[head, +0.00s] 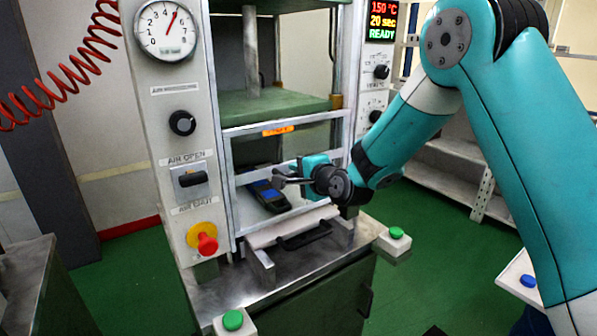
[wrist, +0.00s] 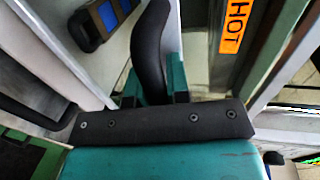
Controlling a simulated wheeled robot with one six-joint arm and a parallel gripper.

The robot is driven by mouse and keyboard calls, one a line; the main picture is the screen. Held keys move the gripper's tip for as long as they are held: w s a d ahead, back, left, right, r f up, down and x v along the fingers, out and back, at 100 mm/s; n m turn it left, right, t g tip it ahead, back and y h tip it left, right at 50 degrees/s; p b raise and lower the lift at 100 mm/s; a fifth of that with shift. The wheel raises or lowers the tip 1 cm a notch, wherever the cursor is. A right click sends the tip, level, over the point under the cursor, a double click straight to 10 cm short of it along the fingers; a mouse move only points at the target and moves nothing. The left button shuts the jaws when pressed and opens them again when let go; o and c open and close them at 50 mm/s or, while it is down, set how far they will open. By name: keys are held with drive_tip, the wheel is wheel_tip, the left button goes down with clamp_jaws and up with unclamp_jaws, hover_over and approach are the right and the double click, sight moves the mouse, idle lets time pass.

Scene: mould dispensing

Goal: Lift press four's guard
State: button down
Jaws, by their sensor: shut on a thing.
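The press guard (head: 236,163) is a pale metal frame with crossbars across the front opening of the press. An orange HOT label is on its upper bar, and the label also shows in the wrist view (wrist: 233,30). My gripper (head: 287,179) is at the guard's middle bar, shut on a dark curved handle (wrist: 152,45). The handle rises from between the teal fingers in the wrist view. The fingertips are partly hidden. I cannot tell whether the guard has left its lowest position. No press number is readable.
A pale slab with a black handle (head: 304,236) juts out below. Green buttons (head: 233,320) (head: 396,233) flank the front. A red stop button (head: 207,243) is on the left post. The display reads READY.

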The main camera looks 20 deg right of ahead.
wheel_tip(320, 180, up, 25)
drive_tip(key=p, duration=0.9)
drive_tip(key=shift+f, duration=0.15)
drive_tip(key=c, duration=1.4)
unclamp_jaws()
drive_tip(key=b+v, duration=0.7)
drive_tip(key=v, duration=1)
drive_tip(key=shift+s+d, duration=0.2)
drive_tip(key=shift+s, duration=0.15)
